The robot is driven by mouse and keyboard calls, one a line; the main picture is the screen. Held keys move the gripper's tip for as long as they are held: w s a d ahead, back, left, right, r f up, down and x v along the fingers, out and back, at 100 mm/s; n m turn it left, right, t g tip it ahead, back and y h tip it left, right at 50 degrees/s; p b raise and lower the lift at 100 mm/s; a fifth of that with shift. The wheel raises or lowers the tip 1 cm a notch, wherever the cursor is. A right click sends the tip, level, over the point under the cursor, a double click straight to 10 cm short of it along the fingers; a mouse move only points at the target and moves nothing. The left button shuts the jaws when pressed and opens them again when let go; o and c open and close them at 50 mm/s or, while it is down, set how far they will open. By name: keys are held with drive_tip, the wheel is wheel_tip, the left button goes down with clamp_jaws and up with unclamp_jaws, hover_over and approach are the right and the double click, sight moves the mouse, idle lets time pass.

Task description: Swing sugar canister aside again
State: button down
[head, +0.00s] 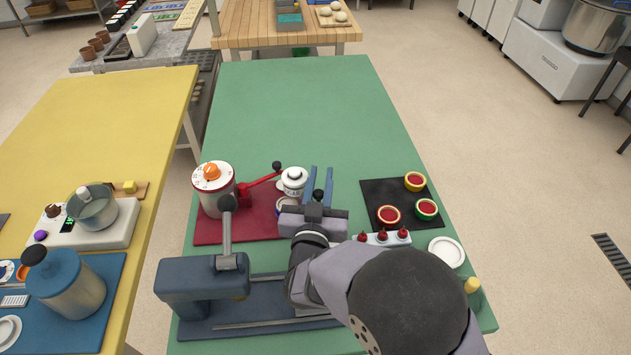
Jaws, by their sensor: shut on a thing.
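Whether this knob belongs to the canister cannot be told. My gripper body hides the space below and in front of the canister.
Left of the canister stands a grey drum (212,198) with an orange knob and a red lever (258,182) reaching toward the canister. A black mat (387,184) with several filled cups lies to the right, near a white plate (447,252). The green table's (300,105) far half is clear.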

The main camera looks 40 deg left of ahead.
drive_tip(key=shift+w+d+m+t+h, duration=0.3)
drive_tip(key=shift+m+h, duration=0.3)
drive_tip(key=shift+h, duration=0.25)
drive_tip(key=shift+w+d+m+t+h, duration=0.25)
drive_tip(key=shift+m+t+h, duration=0.3)
drive_tip(key=shift+h, duration=0.35)
drive_tip(key=shift+w+d+m+t+h, duration=0.3)
drive_tip(key=shift+m+h, duration=0.35)
drive_tip(key=shift+h, duration=0.2)
drive_tip(key=c, duration=1.6)
unclamp_jaws()
drive_tip(key=shift+r, duration=5.05)
